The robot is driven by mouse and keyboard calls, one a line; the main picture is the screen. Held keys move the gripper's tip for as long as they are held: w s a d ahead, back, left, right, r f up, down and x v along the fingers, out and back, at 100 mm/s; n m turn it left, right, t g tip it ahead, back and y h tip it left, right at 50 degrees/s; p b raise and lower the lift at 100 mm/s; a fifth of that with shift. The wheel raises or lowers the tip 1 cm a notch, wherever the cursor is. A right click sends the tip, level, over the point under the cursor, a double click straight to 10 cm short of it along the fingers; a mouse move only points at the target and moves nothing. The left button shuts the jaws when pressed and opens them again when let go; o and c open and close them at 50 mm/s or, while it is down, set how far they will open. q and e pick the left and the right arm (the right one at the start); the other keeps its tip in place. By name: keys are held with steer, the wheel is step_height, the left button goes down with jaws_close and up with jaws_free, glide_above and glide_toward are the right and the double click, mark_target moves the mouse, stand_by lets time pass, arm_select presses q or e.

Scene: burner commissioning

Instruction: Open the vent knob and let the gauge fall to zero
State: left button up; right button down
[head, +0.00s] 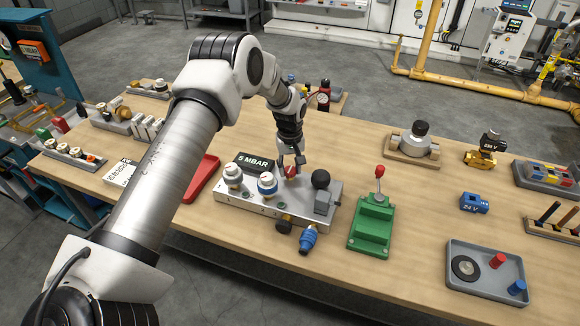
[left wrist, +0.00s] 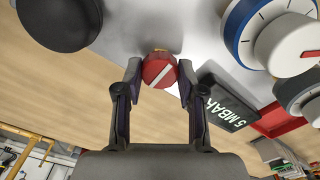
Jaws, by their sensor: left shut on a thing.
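The red vent knob (head: 291,171) sits on the top of the metal block (head: 238,201), between a blue-ringed white dial (head: 267,183) and a black ball (head: 321,179). In the left wrist view the knob (left wrist: 159,71) shows a white diagonal stripe across its face. My left gripper (head: 289,163) comes down from above, its two fingers on either side of the knob and shut on it. A black display plate (head: 254,163) reading 5 MBAR stands behind the dials; it also shows in the left wrist view (left wrist: 226,105). My right gripper is not in view.
A green block with a red-tipped lever (head: 372,222) stands right of the metal block. A blue fitting (head: 308,240) sticks out at the block's front. A red tray (head: 201,178) lies left of it. A grey tray (head: 485,287) with small parts is at the front right.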

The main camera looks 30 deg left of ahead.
mark_target(290, 170)
arm_select(q)
steer(key=shift+s+f, duration=0.15)
steer(key=o, duration=1.1)
steer(key=shift+o, duration=0.2)
step_height(290, 170, up, 12)
steer(key=shift+w, duration=0.2)
